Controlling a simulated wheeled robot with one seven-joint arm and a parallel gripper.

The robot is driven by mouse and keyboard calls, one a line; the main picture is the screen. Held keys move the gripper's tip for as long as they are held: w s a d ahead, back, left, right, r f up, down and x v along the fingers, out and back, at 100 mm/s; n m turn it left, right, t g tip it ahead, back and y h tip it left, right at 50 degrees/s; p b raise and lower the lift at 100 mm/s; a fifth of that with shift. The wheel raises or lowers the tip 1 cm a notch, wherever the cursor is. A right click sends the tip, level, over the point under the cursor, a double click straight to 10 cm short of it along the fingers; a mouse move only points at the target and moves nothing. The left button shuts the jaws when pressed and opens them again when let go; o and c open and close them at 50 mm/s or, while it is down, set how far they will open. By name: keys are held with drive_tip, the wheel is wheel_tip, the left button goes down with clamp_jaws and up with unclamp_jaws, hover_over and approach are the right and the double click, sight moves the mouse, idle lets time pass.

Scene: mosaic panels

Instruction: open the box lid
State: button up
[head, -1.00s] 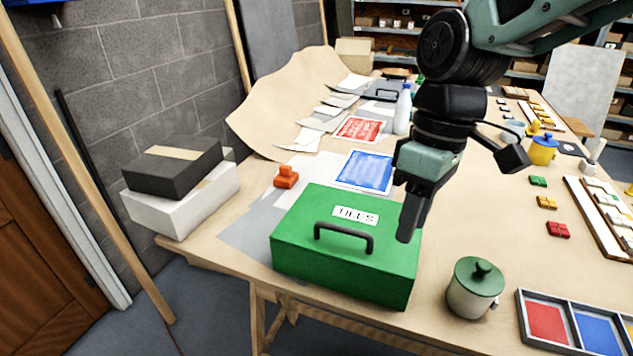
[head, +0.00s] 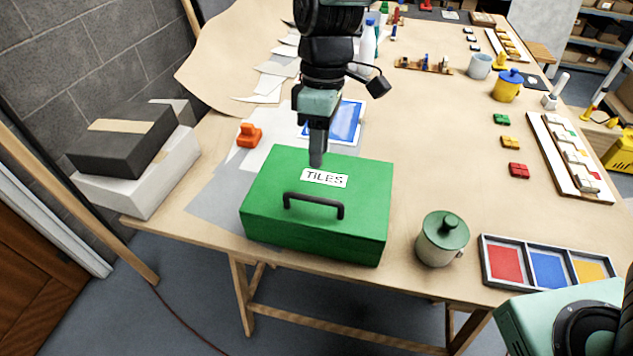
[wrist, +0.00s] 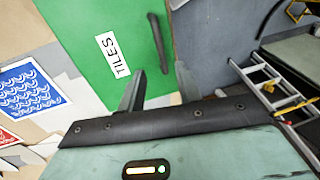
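The green box (head: 270,185) labelled TILES stands on the table with its lid closed. A dark handle (head: 313,202) sits on the lid near its front edge. In the wrist view the green lid (wrist: 90,35) fills the upper left, with its handle (wrist: 159,45) beyond the fingers. My gripper (head: 317,160) points down over the rear part of the lid, behind the handle and by the label; contact cannot be told. In the wrist view its two fingers (wrist: 160,70) are apart with nothing held between them.
A grey jar with a green lid (head: 442,238) stands right of the box, and a divided colour tray (head: 548,286) lies farther right. An orange object (head: 249,135) and a blue printed sheet (head: 348,121) lie behind the box. Stacked boxes (head: 140,172) stand at the left.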

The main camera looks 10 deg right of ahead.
drive_tip(key=f, duration=0.3)
drive_tip(key=s+f+p, duration=0.1)
drive_tip(key=f, duration=0.5)
drive_tip(key=shift+s+a+f+p, duration=0.15)
drive_tip(key=shift+s+a+p, duration=0.15)
drive_tip(key=shift+s+p, duration=0.1)
drive_tip(key=shift+c, duration=0.3)
clamp_jaws()
